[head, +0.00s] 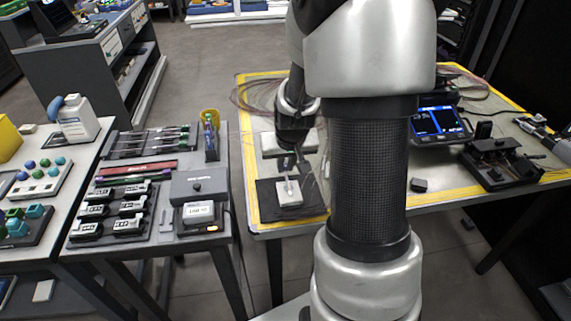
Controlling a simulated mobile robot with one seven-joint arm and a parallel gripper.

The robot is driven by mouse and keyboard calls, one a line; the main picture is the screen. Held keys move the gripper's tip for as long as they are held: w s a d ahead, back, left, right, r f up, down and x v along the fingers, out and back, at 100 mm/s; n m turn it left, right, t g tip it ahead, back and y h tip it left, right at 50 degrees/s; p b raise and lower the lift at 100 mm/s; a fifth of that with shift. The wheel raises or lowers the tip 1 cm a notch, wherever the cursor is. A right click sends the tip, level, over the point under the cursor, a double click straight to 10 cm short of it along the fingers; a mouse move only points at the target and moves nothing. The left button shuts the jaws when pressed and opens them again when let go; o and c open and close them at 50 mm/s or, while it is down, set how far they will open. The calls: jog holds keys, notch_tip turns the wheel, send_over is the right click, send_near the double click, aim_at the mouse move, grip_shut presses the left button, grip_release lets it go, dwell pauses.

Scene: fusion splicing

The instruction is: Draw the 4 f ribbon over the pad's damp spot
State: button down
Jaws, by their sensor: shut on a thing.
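The white pad (291,199) lies on a dark mat (266,206) at the near left of the yellow-edged table. My gripper (287,167) points down just above the pad's far part and is shut. A small pale and bluish piece (288,185) shows below the fingertips, over the pad; I take it as the end of the 4 f ribbon. Whether it touches the pad, I cannot tell. The ribbon's thin length and the damp spot are too small to make out.
A pale block (274,145) stands behind the mat. Thin looped fibres (255,92) lie at the table's far left. A splicer with a lit screen (440,122) and a black fixture (499,163) stand right. A side table (160,246) with holders and a labelled box is left.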

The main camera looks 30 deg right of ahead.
jog(key=shift+w+d+f, duration=0.1)
jog(key=shift+w+d, duration=0.05)
jog(key=shift+w, duration=0.45)
jog(key=shift+w+d, duration=0.15)
jog(key=shift+w, duration=0.4)
dwell(0.5)
jog(key=shift+w+d, duration=0.1)
jog(key=shift+w, duration=0.1)
jog(key=shift+w+b, duration=0.3)
jog(key=shift+w, duration=0.05)
jog(key=shift+d, duration=0.1)
dwell(0.4)
notch_tip(320, 180, up, 5)
jog(key=p, duration=0.3)
dwell(0.4)
